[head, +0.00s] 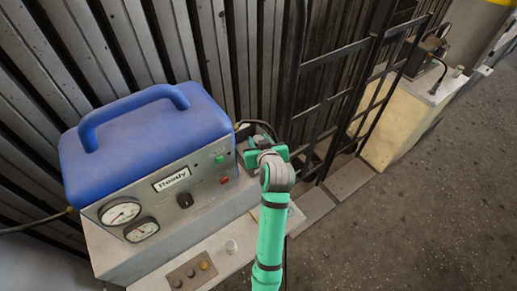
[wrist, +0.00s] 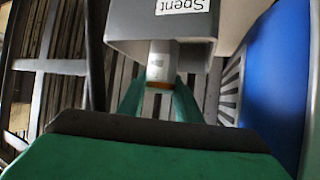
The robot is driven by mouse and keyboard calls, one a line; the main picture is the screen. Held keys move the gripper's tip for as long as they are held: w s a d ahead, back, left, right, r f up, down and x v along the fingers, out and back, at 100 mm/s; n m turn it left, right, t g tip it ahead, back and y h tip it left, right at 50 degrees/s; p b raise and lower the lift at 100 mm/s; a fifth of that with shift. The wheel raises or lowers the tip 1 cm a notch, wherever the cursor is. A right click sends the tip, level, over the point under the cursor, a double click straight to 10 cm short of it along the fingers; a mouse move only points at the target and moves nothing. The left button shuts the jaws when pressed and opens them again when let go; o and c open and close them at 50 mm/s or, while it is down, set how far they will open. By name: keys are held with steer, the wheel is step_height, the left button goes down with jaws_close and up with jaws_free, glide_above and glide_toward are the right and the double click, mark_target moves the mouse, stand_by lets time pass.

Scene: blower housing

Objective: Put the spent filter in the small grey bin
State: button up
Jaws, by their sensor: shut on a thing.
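The small grey bin (wrist: 125,22) is at the top of the wrist view, with a white "Spent" label that appears upside down. The spent filter (wrist: 160,68), a small pale cylinder with an orange-brown band, is between the green fingers of my gripper (wrist: 159,88). My gripper is shut on it. The filter overlaps the bin's open side in the picture; I cannot tell whether its end is inside. In the head view my gripper (head: 268,153) is just right of the blue-topped machine, and its wrist hides the filter.
The blue-topped machine (head: 150,130) with gauges and a "Ready" label stands close on the left. A dark metal frame (head: 335,90) rises behind my gripper. A cream cabinet (head: 395,125) stands farther right. The floor at the right is clear.

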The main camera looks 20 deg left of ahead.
steer(key=shift+f, duration=2.3)
steer(key=shift+f, duration=0.15)
steer(key=o, duration=1.2)
steer(key=shift+c, duration=0.2)
